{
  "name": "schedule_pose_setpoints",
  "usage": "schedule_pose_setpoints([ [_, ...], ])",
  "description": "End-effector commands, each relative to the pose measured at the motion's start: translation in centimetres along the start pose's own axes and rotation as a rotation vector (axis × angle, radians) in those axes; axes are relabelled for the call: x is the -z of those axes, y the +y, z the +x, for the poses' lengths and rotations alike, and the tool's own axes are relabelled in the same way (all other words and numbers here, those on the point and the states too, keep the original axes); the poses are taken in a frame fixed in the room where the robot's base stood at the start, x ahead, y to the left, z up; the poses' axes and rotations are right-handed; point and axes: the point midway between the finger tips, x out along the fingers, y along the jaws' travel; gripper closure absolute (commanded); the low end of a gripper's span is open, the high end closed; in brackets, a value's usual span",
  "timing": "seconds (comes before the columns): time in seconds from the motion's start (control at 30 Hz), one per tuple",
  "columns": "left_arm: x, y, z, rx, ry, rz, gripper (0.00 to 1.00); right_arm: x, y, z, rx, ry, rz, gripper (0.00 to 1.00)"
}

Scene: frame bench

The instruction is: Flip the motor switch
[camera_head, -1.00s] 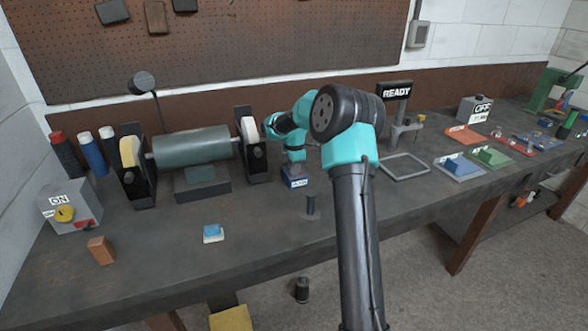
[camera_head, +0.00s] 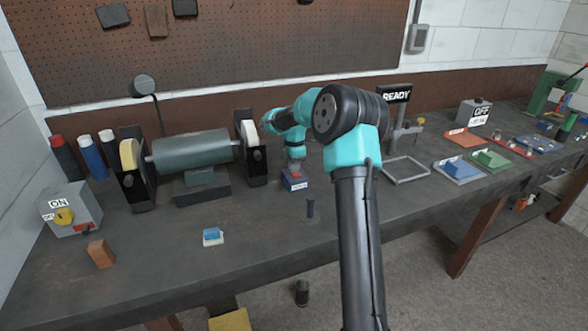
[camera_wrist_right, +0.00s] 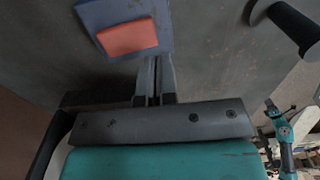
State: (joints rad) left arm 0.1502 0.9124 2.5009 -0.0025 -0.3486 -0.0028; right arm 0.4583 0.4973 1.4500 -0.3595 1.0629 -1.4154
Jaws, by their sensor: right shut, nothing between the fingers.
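A small blue switch box (camera_head: 294,184) with a red rocker on top stands on the bench, right of the grinder. In the right wrist view its orange-red rocker (camera_wrist_right: 128,38) is raised on the blue face (camera_wrist_right: 98,16). My right gripper (camera_head: 294,165) is just above the box in the head view. In the right wrist view my right gripper (camera_wrist_right: 155,62) is shut and empty, its fingertips by the box's lower right edge. I cannot tell whether they touch it. My left gripper is not seen; part of a teal arm (camera_wrist_right: 284,135) shows at the right.
The grinder motor (camera_head: 192,147) with its two wheels is left of the box. A dark upright peg (camera_head: 310,208) stands close in front. A grey box (camera_head: 72,208) marked ON is far left, a box (camera_head: 474,110) marked OFF far right. A READY sign (camera_head: 395,91) stands behind.

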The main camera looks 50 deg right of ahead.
Motion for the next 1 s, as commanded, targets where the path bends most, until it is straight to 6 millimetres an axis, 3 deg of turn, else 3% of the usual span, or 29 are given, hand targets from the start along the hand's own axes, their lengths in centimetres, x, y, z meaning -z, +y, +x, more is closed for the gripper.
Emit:
schedule_pose_setpoints([
  [0.6,0.0,0.0,0.0,0.0,0.0,0.0,0.57,0.1,-1.9,-10.8,-0.003,0.001,-0.001,1.0],
  [0.8,0.0,0.0,0.0,0.0,0.0,0.0,0.57,0.1,-2.2,-12.4,0.0,0.0,-0.001,1.0],
  [1.0,0.0,0.0,0.0,0.0,0.0,0.0,0.57,0.1,-2.2,-12.6,0.001,0.0,-0.001,1.0],
])
